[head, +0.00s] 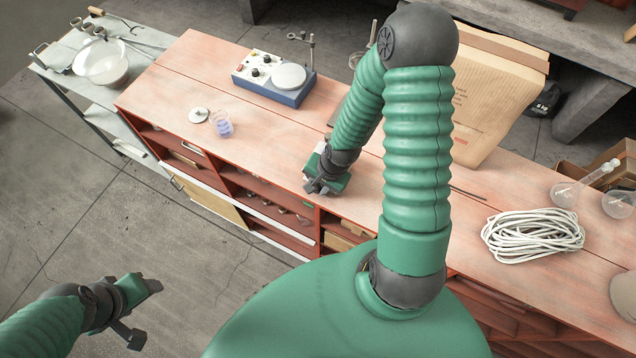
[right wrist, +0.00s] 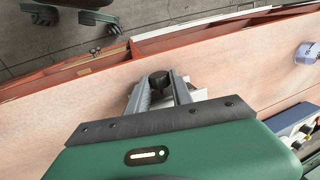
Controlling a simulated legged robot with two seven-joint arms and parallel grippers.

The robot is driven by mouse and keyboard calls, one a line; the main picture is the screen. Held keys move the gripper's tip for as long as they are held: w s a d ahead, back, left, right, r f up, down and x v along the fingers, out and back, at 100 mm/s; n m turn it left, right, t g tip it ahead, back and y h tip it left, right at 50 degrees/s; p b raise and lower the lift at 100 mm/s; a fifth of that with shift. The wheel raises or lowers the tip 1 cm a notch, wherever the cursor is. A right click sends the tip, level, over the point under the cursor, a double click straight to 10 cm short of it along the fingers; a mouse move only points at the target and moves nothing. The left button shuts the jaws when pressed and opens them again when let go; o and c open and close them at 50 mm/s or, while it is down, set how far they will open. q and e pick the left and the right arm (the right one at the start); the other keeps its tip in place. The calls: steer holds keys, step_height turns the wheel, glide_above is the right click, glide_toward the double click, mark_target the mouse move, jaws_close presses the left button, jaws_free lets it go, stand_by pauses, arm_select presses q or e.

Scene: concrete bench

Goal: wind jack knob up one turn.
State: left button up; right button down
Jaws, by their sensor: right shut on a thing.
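The jack knob (right wrist: 158,79) is a small black knob, seen in the right wrist view between my right gripper's fingertips (right wrist: 160,84). The right gripper is shut on it. A pale grey metal part, probably of the jack (right wrist: 198,94), shows beside and behind the fingers; the rest is hidden by the gripper body. In the head view my right gripper (head: 318,186) is at the bench's front edge, and it hides the knob. My left gripper (head: 148,312) is open and empty above the floor at lower left, away from the bench.
To the right lie coiled rope (head: 532,234), glass flasks (head: 564,195) and a big paper sack (head: 495,90). A trolley (head: 60,55) stands far left.

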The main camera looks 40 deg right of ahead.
steer(key=shift+s+a, duration=0.1)
steer(key=shift+a, duration=0.05)
steer(key=c, duration=1.4)
jaws_free()
arm_select(q)
steer(key=shift+a, duration=0.3)
arm_select(e)
steer(key=shift+a, duration=0.1)
steer(key=shift+r, duration=0.1)
arm_select(q)
steer(key=p+v, duration=0.2)
steer(key=w+p+v, duration=0.1)
steer(key=p+v, duration=0.2)
steer(key=shift+r+p, duration=0.35)
arm_select(e)
steer(key=v, duration=1.6)
steer(key=shift+r, duration=0.3)
